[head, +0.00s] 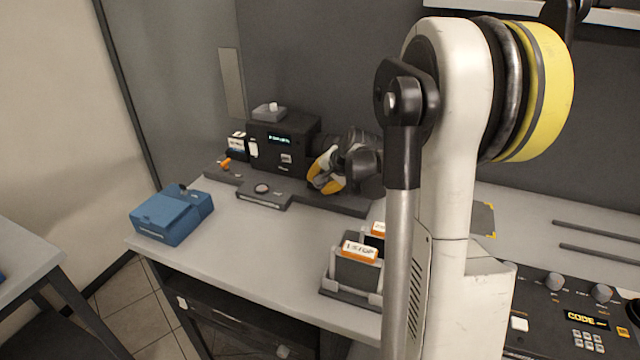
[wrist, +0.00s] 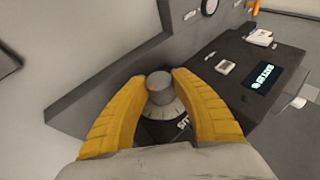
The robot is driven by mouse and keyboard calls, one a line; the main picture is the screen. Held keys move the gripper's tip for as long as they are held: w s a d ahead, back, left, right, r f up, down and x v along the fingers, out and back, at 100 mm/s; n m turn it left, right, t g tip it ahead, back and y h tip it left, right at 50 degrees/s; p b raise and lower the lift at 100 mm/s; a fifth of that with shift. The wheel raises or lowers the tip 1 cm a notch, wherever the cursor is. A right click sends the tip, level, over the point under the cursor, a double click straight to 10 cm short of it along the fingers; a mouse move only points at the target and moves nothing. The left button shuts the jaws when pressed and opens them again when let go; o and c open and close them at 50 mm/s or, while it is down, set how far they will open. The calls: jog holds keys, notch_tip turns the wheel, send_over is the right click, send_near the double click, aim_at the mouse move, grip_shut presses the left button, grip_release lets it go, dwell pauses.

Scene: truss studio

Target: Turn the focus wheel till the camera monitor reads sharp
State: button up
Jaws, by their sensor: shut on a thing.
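The black camera (head: 300,128) stands at the back of the bench. Its small monitor (head: 280,139) shows pale teal lettering, too small to read; the monitor (wrist: 263,79) also shows tilted in the wrist view. The focus wheel (wrist: 160,92) is a grey round knob above a pale dial with tick marks. My gripper (wrist: 160,78) has its yellow fingers shut on the wheel, one on each side. In the head view my gripper (head: 326,172) is at the right front of the camera, and it hides the wheel there.
A blue box (head: 165,220) stands at the bench's left edge. A dark holder with orange-labelled cards (head: 358,272) is at the front, close to my arm. A control panel (head: 560,310) with knobs is at the right. The bench middle is clear.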

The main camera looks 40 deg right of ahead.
jog(key=shift+t, duration=0.4)
jog(key=o, duration=1.2)
jog(key=v, duration=1.2)
jog(key=shift+d, duration=0.2)
jog(key=shift+w, duration=0.1)
